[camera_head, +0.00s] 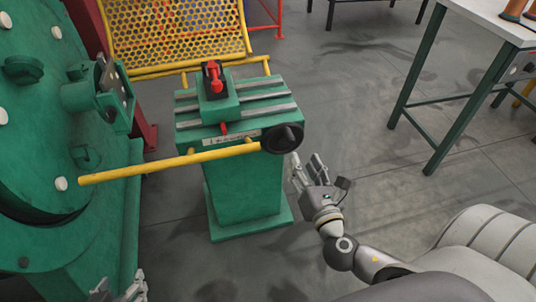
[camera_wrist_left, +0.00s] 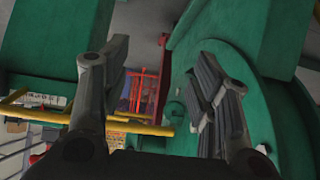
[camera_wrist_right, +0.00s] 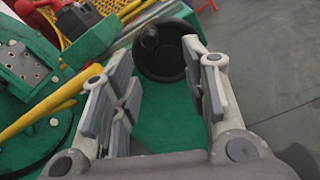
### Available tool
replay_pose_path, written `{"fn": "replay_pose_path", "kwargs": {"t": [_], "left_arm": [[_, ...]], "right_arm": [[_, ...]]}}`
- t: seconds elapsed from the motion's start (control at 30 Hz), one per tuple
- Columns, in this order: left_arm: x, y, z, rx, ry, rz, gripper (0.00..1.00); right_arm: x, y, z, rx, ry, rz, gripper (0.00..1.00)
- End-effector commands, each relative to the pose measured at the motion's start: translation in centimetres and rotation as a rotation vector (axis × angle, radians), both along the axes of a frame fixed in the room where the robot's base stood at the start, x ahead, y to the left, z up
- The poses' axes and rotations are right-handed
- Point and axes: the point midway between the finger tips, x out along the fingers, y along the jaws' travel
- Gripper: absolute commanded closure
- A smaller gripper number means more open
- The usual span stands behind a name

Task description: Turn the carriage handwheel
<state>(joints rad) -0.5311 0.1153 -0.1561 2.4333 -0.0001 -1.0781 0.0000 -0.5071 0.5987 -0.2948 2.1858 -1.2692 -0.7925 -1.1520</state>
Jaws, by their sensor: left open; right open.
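The carriage handwheel (camera_head: 283,138) is a black disc with a small knob, on the right end of the green carriage pedestal (camera_head: 245,185). In the right wrist view the handwheel (camera_wrist_right: 162,50) shows ahead, between and beyond the open fingers. My right gripper (camera_head: 307,168) is open and empty, just right of and below the handwheel, apart from it. Its fingers also show in the right wrist view (camera_wrist_right: 165,90). My left gripper (camera_head: 120,290) is at the bottom left edge of the head view, partly cut off. In the left wrist view it is open and empty (camera_wrist_left: 160,90).
A yellow bar (camera_head: 170,163) runs across the pedestal's front. A red clamp (camera_head: 214,78) stands on top, with a yellow mesh guard (camera_head: 178,35) behind. The large green machine (camera_head: 60,150) fills the left. A table (camera_head: 480,25) stands at upper right. Grey floor is clear between.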

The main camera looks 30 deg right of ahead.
Motion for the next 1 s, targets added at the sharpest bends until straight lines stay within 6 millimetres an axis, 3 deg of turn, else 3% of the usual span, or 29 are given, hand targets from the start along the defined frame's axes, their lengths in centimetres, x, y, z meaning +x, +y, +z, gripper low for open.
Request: {"fn": "replay_pose_path", "kwargs": {"t": [0.23, 0.7, 1.0], "left_arm": [[0.0, 0.0, 0.9, -0.005, -0.025, 0.0, 0.45], [2.0, -0.8, 2.5, -0.034, -0.153, -0.01, 0.45], [3.0, -1.3, 3.7, -0.051, -0.224, -0.016, 0.45]], "right_arm": [[0.9, 0.1, 1.1, -0.033, -0.028, 0.007, 0.58], [8.1, -1.7, 1.1, -0.031, -0.028, 0.006, 0.58], [10.3, -2.2, 0.9, -0.03, -0.023, 0.006, 0.58]]}}
